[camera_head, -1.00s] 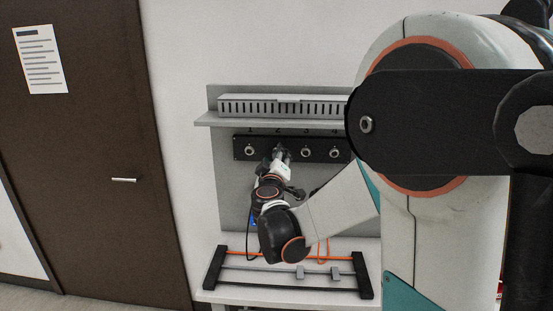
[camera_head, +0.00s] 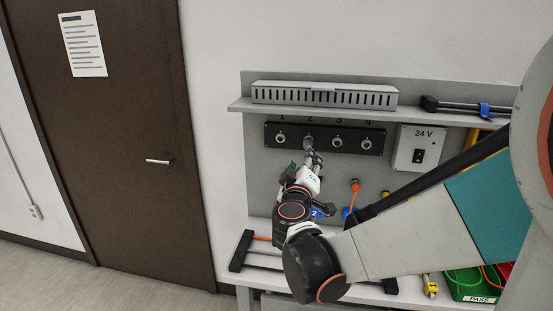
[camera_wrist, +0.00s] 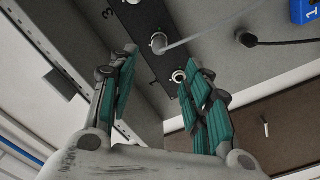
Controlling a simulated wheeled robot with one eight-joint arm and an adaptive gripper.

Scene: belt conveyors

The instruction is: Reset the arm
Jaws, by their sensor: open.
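My gripper (camera_head: 313,158) is in front of the black socket panel (camera_head: 353,139), just below socket 2. A grey plug (camera_head: 308,144) sits at socket 2 above the fingers. In the wrist view, my gripper (camera_wrist: 158,88) has its two teal-padded fingers spread apart, with nothing between them. Beyond the fingertips, a plug with a grey cable (camera_wrist: 159,43) is in the panel, and a round socket (camera_wrist: 179,76) beside it is bare. My arm reaches in from the right in the head view.
A slotted grey duct (camera_head: 325,95) lies on the shelf above the panel. A 24 V switch box (camera_head: 418,148) is to the right. An orange plug (camera_head: 354,187), a blue tag (camera_wrist: 304,11) and a green bin (camera_head: 470,284) are nearby. Open floor lies left, before the brown door (camera_head: 130,150).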

